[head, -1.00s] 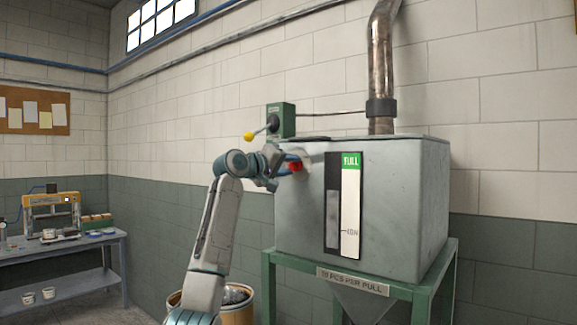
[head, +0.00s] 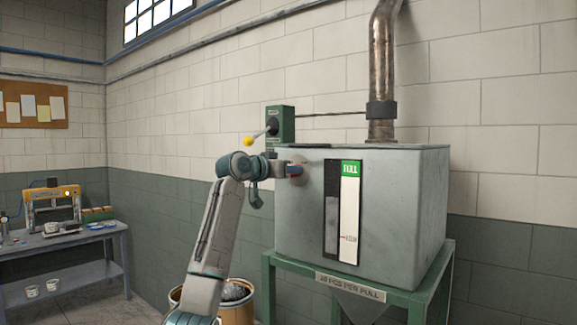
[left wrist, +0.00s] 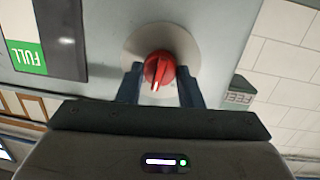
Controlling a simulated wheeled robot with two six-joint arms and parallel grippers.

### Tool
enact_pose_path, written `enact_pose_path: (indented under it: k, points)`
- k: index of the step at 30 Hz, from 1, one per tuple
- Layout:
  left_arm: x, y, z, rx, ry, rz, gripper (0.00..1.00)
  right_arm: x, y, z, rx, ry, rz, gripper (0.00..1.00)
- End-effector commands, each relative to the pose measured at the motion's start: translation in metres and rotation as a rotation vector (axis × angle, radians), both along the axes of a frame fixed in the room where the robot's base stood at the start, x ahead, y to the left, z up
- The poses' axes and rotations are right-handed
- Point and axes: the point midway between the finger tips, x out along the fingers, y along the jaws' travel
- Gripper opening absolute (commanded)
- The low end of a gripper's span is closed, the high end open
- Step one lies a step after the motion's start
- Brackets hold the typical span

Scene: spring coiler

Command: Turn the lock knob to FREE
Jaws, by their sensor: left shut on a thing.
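The red lock knob (left wrist: 158,68) sits on a round pale plate (left wrist: 183,42) on the grey hopper's front. A white line on the knob points down in the left wrist view. My left gripper (left wrist: 160,78) is shut on the knob, one finger on each side. No LOCK or FREE lettering is readable. My right gripper is out of view.
The grey hopper (head: 400,205) stands on a green frame (head: 445,285). A FULL gauge (head: 343,215) is on its front. A green box (head: 281,120) with a yellow-tipped lever (head: 249,141) is just above my left wrist. A bin (head: 240,308) stands below; a workbench (head: 85,240) is at left.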

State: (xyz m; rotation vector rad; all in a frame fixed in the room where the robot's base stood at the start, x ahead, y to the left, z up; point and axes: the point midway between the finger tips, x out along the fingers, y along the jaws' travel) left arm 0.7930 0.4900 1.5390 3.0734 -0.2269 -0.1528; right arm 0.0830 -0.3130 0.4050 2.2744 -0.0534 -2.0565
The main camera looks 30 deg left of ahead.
Motion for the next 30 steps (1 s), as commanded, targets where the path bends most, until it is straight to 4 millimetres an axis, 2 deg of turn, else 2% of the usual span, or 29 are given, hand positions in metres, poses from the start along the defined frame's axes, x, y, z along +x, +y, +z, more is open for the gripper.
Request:
enact_pose_path:
  k: [3, 15, 30]
  points:
    - [0.000, -0.001, 0.002, 0.111, -0.008, 0.000, 0.10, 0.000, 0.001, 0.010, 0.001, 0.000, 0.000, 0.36]
    - [0.000, -0.002, 0.002, 0.454, -0.035, 0.000, 0.10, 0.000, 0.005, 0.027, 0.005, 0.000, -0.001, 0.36]
    - [0.000, -0.003, 0.001, 0.654, -0.051, 0.000, 0.10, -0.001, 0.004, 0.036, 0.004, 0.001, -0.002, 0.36]
